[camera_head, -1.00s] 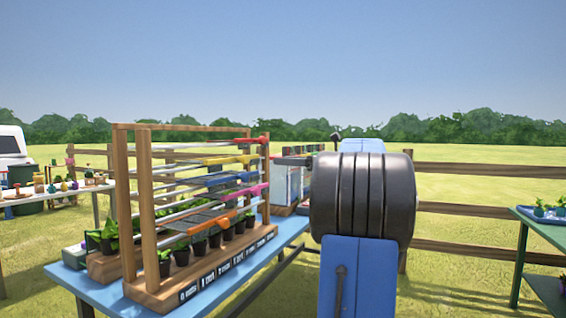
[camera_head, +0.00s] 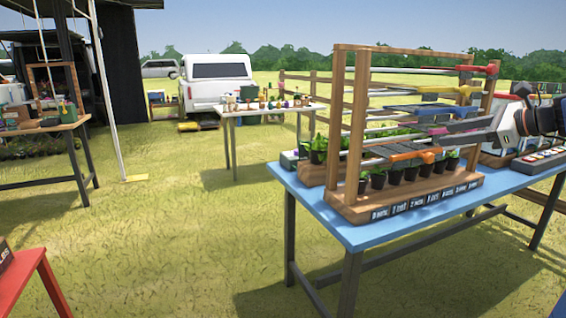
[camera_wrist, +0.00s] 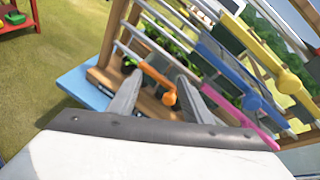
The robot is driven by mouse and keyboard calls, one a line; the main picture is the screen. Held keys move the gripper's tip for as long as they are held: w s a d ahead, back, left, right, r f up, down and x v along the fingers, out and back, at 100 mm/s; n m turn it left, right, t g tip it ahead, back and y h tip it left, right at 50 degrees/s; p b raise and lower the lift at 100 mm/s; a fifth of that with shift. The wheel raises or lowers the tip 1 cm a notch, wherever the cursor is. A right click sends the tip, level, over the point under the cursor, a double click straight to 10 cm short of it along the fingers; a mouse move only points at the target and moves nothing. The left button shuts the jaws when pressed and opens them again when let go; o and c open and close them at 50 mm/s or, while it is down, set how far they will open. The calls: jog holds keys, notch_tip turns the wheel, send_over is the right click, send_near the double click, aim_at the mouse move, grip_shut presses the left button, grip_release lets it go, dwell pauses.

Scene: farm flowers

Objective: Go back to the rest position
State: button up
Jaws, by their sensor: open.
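My gripper (camera_wrist: 160,90) is open in the wrist view, its two grey fingers apart with nothing held between them. In the head view my gripper (camera_head: 440,132) reaches in from the right edge, in front of the wooden rack (camera_head: 351,130). An orange-handled tool (camera_wrist: 160,84) shows beyond and between the fingers in the wrist view. I cannot tell whether the fingers touch anything on the rack.
The rack holds coloured-handled tools above several potted plants (camera_head: 395,176) on a blue table (camera_head: 400,230). A white table (camera_head: 270,109) stands behind left, a red table (camera_head: 35,262) at lower left. Open grass (camera_head: 170,230) lies between them.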

jog(key=s+a+f+n+g+h, duration=0.1)
jog(key=s+a+f+n+g, duration=0.2)
jog(key=s+a+f+n, duration=0.45)
jog(key=s+a+f+n+g+h, duration=0.1)
jog(key=s+a+f+n+g, duration=0.15)
jog(key=s+a+f, duration=0.6)
jog(key=s+a+f+n+h, duration=0.2)
jog(key=s+f+n, duration=0.4)
jog(key=f+n, duration=0.1)
jog(key=s+a+f+n+g+h, duration=0.1)
jog(key=s+a+f+n+h, duration=0.1)
jog(key=s+f+n, duration=0.5)
jog(key=shift+a+f+n+h, duration=0.15)
jog(key=shift+a+n+h, duration=0.3)
jog(key=shift+n, duration=0.15)
